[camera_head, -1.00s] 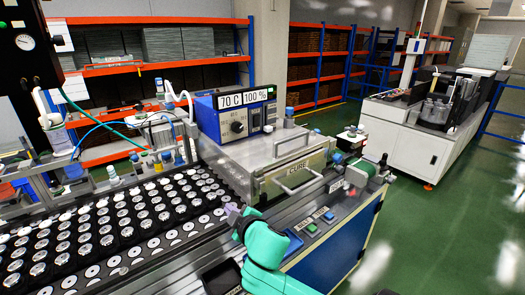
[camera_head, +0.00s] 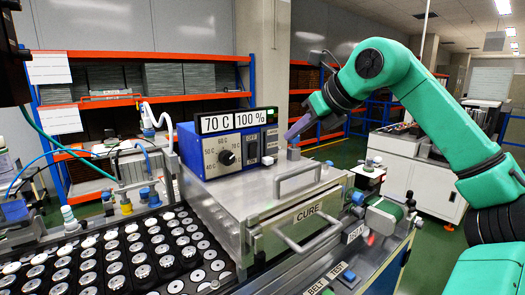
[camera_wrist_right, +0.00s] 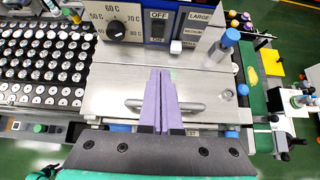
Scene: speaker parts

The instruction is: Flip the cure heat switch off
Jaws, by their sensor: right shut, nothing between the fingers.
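The cure heat control box (camera_head: 225,150) has a blue housing, a dial and a display reading 70 C and 100 %. It stands on the metal CURE oven (camera_head: 285,190). In the right wrist view, the heat switch (camera_wrist_right: 158,27) is at the top, between OFF and ON labels beside the dial (camera_wrist_right: 116,29); its position is too small to tell. My right gripper (camera_head: 289,136) is shut and empty, purple fingers angled down to the left, right of the box. In the wrist view the gripper (camera_wrist_right: 161,70) points toward the panel, apart from the switch. My left gripper is out of view.
A LARGE/MEDIUM selector panel (camera_wrist_right: 199,28) adjoins the switch. The oven has a top handle (camera_head: 298,180) and a front handle (camera_head: 310,238). A tray of several round parts (camera_head: 130,255) lies at left. A blue-capped post (camera_wrist_right: 230,38) stands right of the panel.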

